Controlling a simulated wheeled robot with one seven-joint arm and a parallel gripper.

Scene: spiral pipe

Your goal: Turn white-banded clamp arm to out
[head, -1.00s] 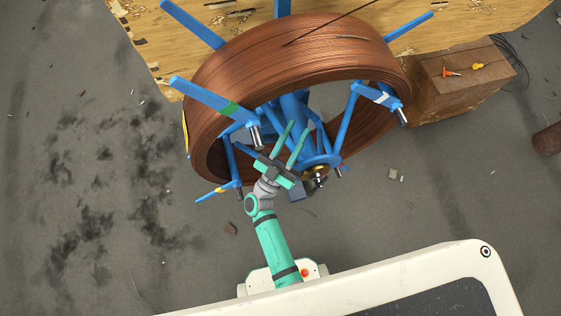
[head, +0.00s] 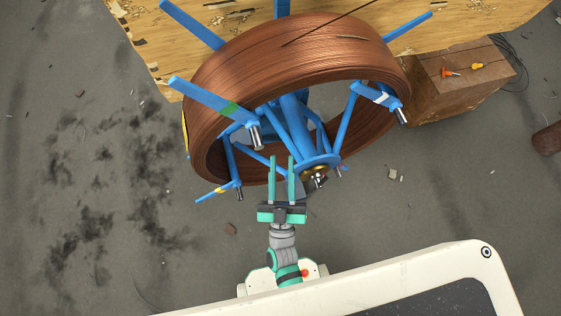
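The blue clamp arm with a white band (head: 378,96) is at the right front of the copper coil (head: 300,55). It slants down to the right and ends in a metal pin. My gripper (head: 283,158) is below and left of it, in front of the blue hub (head: 318,162). Its two green fingers are apart and point up the picture. Nothing shows between them, and they appear clear of the white-banded arm.
A green-banded arm (head: 229,108) is at the left front, with a yellow-banded arm (head: 219,192) below it. A wooden block (head: 460,85) with orange and yellow tools stands at right. Grey floor is open at left.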

